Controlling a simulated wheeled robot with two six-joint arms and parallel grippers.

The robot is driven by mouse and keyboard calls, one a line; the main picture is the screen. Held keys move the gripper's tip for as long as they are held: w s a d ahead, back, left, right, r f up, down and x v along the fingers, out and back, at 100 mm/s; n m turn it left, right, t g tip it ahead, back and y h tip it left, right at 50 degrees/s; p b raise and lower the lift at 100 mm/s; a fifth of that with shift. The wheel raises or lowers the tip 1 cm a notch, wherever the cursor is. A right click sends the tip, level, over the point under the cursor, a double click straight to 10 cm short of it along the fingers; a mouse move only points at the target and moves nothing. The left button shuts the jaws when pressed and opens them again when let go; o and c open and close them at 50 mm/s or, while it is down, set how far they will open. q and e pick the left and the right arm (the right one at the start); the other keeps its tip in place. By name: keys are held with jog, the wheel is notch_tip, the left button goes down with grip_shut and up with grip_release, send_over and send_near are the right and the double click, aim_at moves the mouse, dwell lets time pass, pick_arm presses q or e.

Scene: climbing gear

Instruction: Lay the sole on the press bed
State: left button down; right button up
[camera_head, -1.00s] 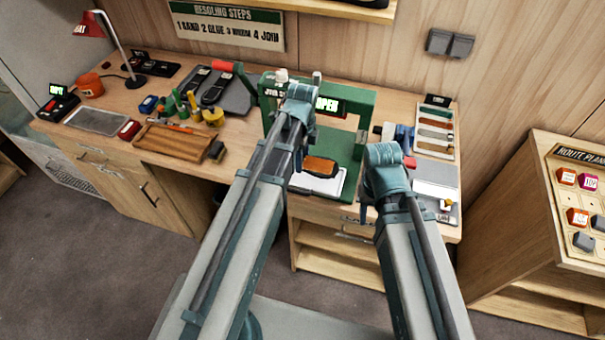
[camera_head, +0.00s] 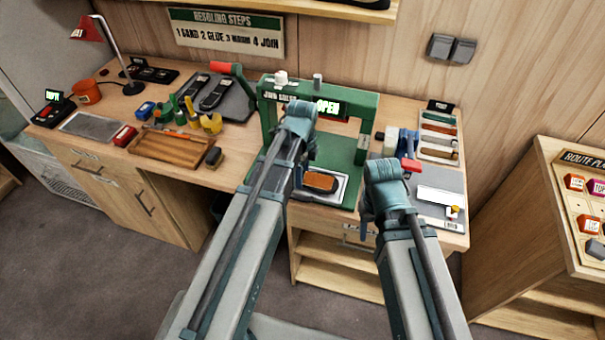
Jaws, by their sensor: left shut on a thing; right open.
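The sole (camera_head: 321,181) is a brown-orange pad with a dark edge. It lies at or just above the pale-framed press bed (camera_head: 334,201), inside its outline; I cannot tell whether it touches. The green press (camera_head: 367,135) has a lit OPEN sign. My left gripper (camera_head: 301,178) is mostly hidden behind its own arm, at the left end of the sole, and is shut on it. My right gripper (camera_head: 364,228) is mostly hidden by its wrist, open, in front of the press's right side and apart from the sole.
A wooden tray (camera_head: 172,148), yellow-topped pots and a dark mat with shoes (camera_head: 213,92) stand left of the press. A blue-and-red tool (camera_head: 408,146), a rack of coloured strips (camera_head: 439,131) and a white sheet (camera_head: 440,197) lie to the right.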

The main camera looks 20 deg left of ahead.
pick_arm(q)
jog(key=shift+c, duration=1.8)
grip_release()
jog(key=shift+f, duration=0.1)
notch_tip(320, 180, up, 12)
jog(key=p, duration=1.2)
jog(key=s+d+n+y, duration=0.1)
jog(key=s+d+n, duration=0.9)
jog(key=s+n, duration=0.4)
jog(key=shift+s+d+r+n, duration=0.15)
jog(key=shift+d+r+n, duration=0.1)
jog(key=shift+n, duration=0.25)
jog(key=shift+f, duration=0.1)
